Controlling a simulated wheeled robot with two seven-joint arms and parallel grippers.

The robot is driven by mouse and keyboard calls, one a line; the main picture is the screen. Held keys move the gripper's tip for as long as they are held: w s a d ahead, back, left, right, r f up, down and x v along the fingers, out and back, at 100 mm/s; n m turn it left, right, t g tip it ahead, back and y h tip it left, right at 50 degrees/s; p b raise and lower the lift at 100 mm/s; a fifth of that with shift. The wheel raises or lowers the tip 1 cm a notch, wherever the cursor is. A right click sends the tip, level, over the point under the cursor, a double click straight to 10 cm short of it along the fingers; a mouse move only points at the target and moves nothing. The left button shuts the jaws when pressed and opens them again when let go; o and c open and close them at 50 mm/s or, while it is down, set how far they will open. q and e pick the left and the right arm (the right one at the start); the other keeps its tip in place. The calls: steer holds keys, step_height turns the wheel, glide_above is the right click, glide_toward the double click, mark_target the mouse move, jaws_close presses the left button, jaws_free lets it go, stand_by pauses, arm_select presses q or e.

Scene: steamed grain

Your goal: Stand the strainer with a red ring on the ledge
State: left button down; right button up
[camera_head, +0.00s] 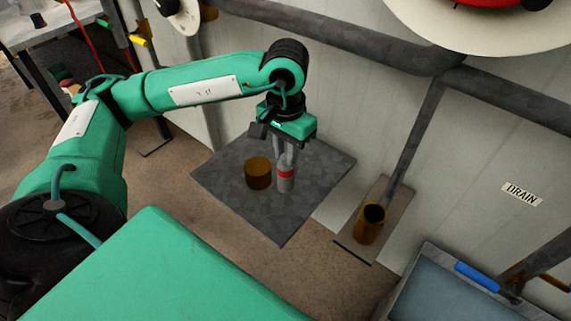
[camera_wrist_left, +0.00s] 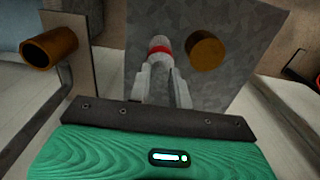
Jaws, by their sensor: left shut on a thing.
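The strainer with a red ring (camera_head: 285,180) is a grey cylinder with a red band, upright at the dark grey ledge (camera_head: 235,200). My left gripper (camera_head: 287,160) is above it, pointing down, and shut on its upper part. In the left wrist view the strainer (camera_wrist_left: 159,58) shows between the fingers of my left gripper (camera_wrist_left: 161,80), with the ledge (camera_wrist_left: 215,85) behind it. I cannot tell whether its bottom touches the ledge. My right gripper is not in view.
A brown cylinder (camera_head: 258,173) stands on the ledge just left of the strainer. A rusty open pipe (camera_head: 370,223) stands on a plate to the right. A pale wall with a DRAIN label (camera_head: 522,194) runs behind. A blue-handled bin (camera_head: 440,290) is at lower right.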

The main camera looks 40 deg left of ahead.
arm_select(q)
step_height(320, 180, down, 4)
steer(key=shift+f, duration=0.1)
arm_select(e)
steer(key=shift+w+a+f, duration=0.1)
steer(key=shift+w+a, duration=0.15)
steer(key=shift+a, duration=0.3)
arm_select(q)
steer(key=shift+f+b, duration=0.15)
steer(key=shift+b, duration=0.15)
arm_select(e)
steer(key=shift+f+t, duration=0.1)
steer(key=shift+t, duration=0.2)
arm_select(q)
steer(key=c, duration=1.3)
jaws_free()
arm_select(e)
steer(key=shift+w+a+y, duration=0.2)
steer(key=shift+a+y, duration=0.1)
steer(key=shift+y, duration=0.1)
